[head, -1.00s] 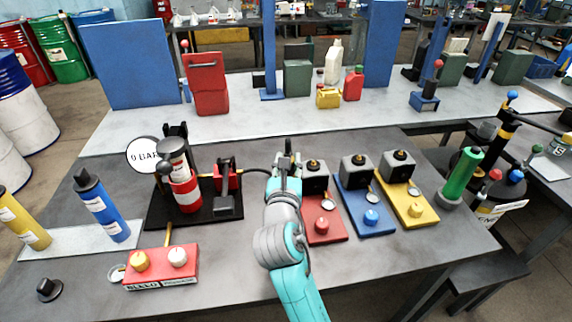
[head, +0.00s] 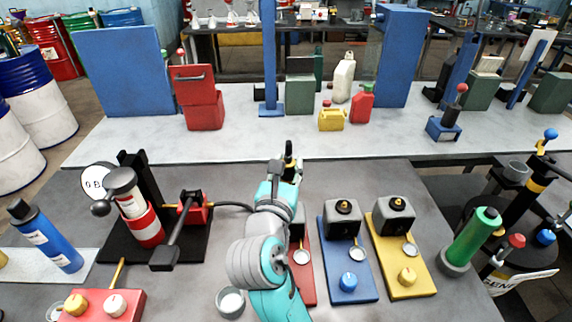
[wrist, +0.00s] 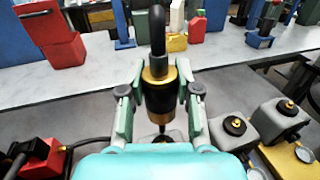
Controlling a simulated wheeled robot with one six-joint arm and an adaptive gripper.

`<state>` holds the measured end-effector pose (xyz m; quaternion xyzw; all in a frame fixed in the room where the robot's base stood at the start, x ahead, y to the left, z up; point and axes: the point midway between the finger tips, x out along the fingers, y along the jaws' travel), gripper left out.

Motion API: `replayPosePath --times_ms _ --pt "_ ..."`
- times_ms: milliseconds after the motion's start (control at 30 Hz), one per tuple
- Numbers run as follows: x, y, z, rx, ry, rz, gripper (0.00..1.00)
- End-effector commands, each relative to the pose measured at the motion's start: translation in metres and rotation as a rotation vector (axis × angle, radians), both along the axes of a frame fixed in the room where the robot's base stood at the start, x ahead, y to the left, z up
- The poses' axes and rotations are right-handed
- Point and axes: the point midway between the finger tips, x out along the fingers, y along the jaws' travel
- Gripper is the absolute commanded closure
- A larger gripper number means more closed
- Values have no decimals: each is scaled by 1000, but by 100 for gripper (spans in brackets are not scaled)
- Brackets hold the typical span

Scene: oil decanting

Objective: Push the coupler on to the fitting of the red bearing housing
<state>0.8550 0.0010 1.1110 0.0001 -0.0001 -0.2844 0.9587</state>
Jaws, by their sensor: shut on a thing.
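My gripper (wrist: 160,82) is shut on the coupler (wrist: 158,98), a black and brass cylinder with a black hose looping up from its top. In the wrist view a thin tip points down under the coupler, with a bit of grey housing (wrist: 172,135) below. The fitting is hidden; I cannot tell whether the coupler touches it.
The blue-base housing (head: 348,275) and yellow-base housing (head: 403,270) stand to the right. A grease pump with a black lever (head: 178,232) stands left, its hose running toward my gripper. A small round cup (head: 230,302) sits left of my arm.

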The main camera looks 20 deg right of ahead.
Motion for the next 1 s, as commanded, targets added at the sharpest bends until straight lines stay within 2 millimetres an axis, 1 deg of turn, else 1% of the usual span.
replayPosePath --times_ms 167,600,800,1000 --pt "0 0 -11 -1 3 0 100" --pt "0 0 -47 -1 2 0 100" --pt "0 0 -58 -1 1 1 100" --pt "0 0 -62 0 0 1 100"
